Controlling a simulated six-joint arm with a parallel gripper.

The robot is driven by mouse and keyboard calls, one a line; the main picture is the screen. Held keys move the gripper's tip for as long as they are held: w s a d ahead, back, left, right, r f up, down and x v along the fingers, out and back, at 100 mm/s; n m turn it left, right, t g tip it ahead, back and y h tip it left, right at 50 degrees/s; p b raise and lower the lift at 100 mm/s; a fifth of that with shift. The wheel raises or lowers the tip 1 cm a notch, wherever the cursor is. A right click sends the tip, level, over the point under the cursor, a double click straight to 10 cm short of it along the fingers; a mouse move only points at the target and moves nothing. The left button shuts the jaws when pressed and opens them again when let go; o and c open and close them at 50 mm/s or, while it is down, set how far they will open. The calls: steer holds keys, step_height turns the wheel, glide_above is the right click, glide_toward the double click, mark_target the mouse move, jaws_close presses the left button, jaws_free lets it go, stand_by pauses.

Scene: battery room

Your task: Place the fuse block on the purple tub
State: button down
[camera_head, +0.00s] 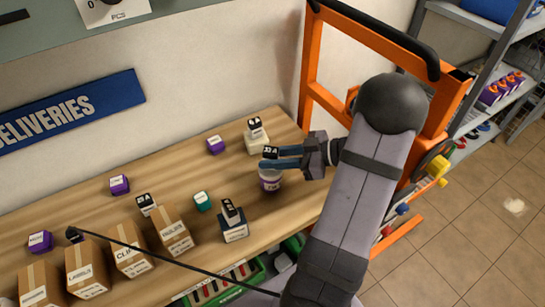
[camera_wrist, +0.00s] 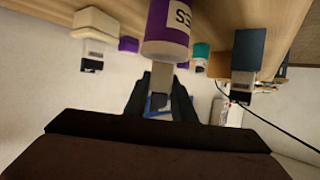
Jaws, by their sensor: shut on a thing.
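The purple tub (camera_head: 269,184) stands on the wooden bench at its right part, with a white band and lettering. It also shows in the wrist view (camera_wrist: 167,42), large and upside down, with a white label. My gripper (camera_head: 283,157) is shut on a fuse block (camera_head: 270,152), a dark block with a white marked face. My gripper and the block are directly over the tub. In the wrist view the pale end of the block (camera_wrist: 160,76) meets the tub's top edge in the picture. I cannot tell whether they touch.
Another fuse block sits on a cream box (camera_head: 257,143) behind, and one on a dark blue box (camera_head: 234,231) in front. Small purple cubes (camera_head: 215,145), a teal cube (camera_head: 202,201) and labelled cardboard boxes (camera_head: 172,232) stand on the bench. An orange frame (camera_head: 311,70) rises at right.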

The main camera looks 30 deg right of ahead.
steer(key=shift+f, duration=0.3)
steer(key=shift+f+b, duration=0.2)
steer(key=shift+b, duration=0.15)
steer(key=c, duration=1.5)
jaws_free()
steer(key=shift+r, duration=0.1)
steer(key=shift+r+p, duration=0.15)
steer(key=shift+p, duration=0.2)
steer(key=b+v, duration=0.2)
steer(key=v, duration=0.5)
steer(key=shift+s+d+r+b, duration=0.1)
steer(key=shift+s+d+b, duration=0.1)
steer(key=shift+b, duration=0.15)
steer(key=shift+a, duration=0.1)
